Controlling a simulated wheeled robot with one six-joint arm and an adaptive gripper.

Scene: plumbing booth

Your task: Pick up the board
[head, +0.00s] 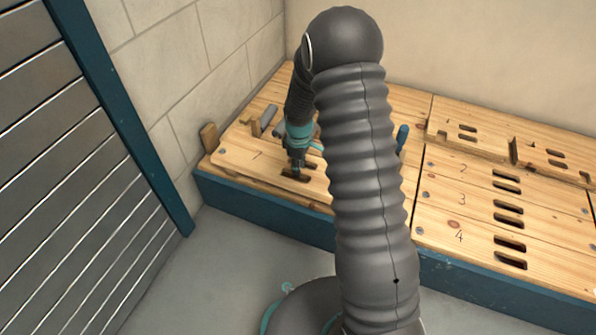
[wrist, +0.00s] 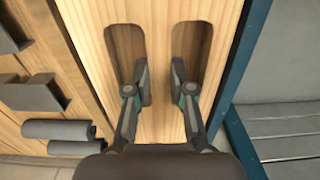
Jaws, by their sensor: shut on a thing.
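The board (head: 238,152) is a light wooden plank at the left end of the bench, with a mark like "1" and two hand slots. In the wrist view the board (wrist: 156,30) fills the middle, its rounded slots side by side. My gripper (head: 297,172) is over the slots, pointing down. In the wrist view my gripper (wrist: 159,76) has one finger in each slot and is shut on the wooden strip between them. My arm hides the board's right end. I cannot tell whether the board is clear of the bench.
More slotted boards marked 2, 3 and 4 (head: 470,232) lie on the right. A wooden block (head: 209,137) stands at the bench's left end. Grey pieces (wrist: 45,94) lie beside the board. A blue handle (head: 402,136) shows behind my arm. Grey shutter panels (head: 50,150) stand left.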

